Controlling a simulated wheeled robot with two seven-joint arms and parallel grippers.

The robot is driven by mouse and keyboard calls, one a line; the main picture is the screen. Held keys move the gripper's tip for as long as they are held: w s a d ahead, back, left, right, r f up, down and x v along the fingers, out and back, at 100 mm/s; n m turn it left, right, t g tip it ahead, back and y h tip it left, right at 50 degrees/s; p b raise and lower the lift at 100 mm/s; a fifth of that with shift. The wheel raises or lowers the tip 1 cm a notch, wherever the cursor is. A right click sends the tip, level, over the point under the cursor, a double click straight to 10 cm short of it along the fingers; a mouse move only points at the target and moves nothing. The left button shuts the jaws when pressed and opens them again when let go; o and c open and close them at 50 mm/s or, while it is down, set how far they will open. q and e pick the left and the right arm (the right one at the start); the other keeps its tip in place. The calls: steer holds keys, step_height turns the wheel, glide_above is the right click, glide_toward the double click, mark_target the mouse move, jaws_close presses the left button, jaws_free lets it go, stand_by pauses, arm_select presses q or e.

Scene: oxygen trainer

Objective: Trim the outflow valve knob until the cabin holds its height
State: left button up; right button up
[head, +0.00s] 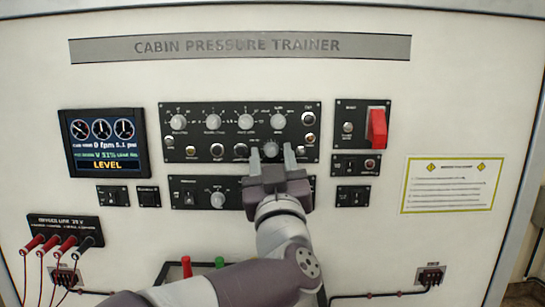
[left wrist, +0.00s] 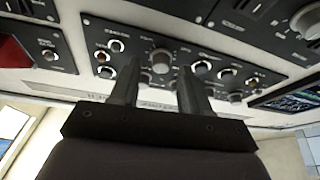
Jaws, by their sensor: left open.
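My left gripper (head: 271,156) comes up from below to the main knob panel (head: 205,135). Its fingers are open, one on each side of a grey knob (head: 270,149) in the lower row. The left wrist view also shows this knob (left wrist: 161,61) between the fingertips of my left gripper (left wrist: 159,68); I cannot tell whether they touch it. The knob's label is too small to read, so I cannot confirm it is the outflow valve knob. The display (head: 103,143) shows round dials, what looks like 0 fpm, and the word LEVEL. My right gripper is out of view.
Several other knobs, such as one just above (head: 277,121), crowd the panel. A panel with a red switch cover (head: 377,127) is to the right, and a switch panel with a pale knob (head: 217,200) is below. Red-handled plugs with cables (head: 50,242) are at lower left.

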arm_select(q)
steer(key=shift+w, duration=0.2)
jaws_close()
steer(key=shift+d+f+n+y+b, duration=0.15)
steer(key=shift+f+n+y+b, duration=0.15)
steer(key=shift+n+y+b, duration=0.55)
steer(key=n, duration=0.3)
steer(key=shift+r+g+y, duration=0.1)
steer(key=shift+g+y, duration=0.15)
steer(key=shift+g, duration=0.15)
steer(key=shift+r+n+g+y, duration=0.25)
steer(key=shift+n+y, duration=0.25)
steer(key=shift+n, duration=0.65)
jaws_free()
steer(key=shift+s, duration=0.1)
